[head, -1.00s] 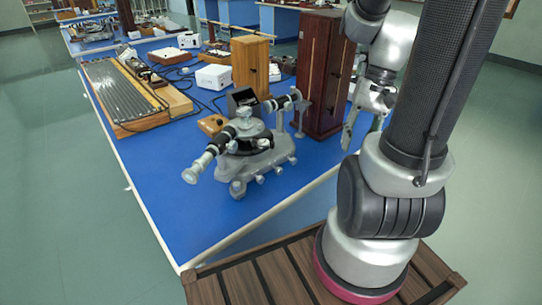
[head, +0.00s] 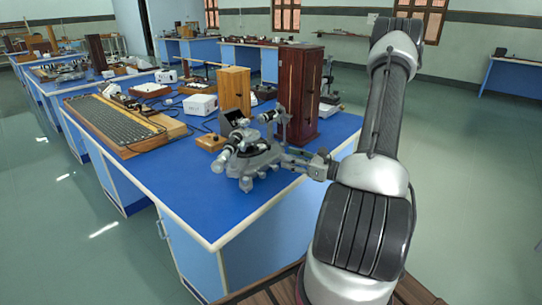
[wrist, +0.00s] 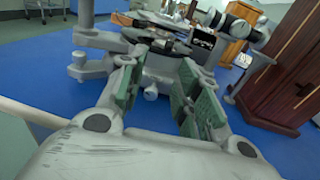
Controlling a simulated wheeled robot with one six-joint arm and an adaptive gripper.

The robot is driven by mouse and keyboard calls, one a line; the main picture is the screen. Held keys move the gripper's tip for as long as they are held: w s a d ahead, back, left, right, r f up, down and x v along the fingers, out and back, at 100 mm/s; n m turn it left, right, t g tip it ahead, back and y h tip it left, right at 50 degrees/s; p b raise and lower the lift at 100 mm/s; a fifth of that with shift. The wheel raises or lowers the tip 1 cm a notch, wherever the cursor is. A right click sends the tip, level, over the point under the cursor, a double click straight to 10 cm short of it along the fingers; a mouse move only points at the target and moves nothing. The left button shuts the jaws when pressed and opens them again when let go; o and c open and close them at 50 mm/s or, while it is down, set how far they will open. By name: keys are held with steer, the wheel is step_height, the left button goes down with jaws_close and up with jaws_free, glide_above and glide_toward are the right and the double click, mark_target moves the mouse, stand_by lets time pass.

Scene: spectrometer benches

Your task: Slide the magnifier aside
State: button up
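I cannot make out a magnifier for certain in any view. A grey metal spectrometer (head: 256,163) with black tubes stands near the front edge of the blue bench (head: 215,205). My gripper (head: 290,161) is at the spectrometer's right side in the head view, low over the bench. In the wrist view my gripper (wrist: 157,75) has its green-padded fingers apart, with the spectrometer's grey base (wrist: 158,72) in front of and between them. I cannot tell whether the fingers touch it.
A tall dark red cabinet (head: 299,90) stands close behind my gripper. A lighter wooden cabinet (head: 234,90), a white box (head: 200,104), a small wooden block (head: 211,142) and a long ribbed board (head: 115,122) are further left. The bench's front left is clear.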

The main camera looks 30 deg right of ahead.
mark_target(263, 146)
steer(key=d+x, duration=0.1)
steer(key=x, duration=0.7)
steer(key=shift+w+r+t, duration=0.3)
steer(key=shift+r+t, duration=0.1)
steer(key=shift+r, duration=0.15)
steer(key=shift+a, duration=0.1)
jaws_close()
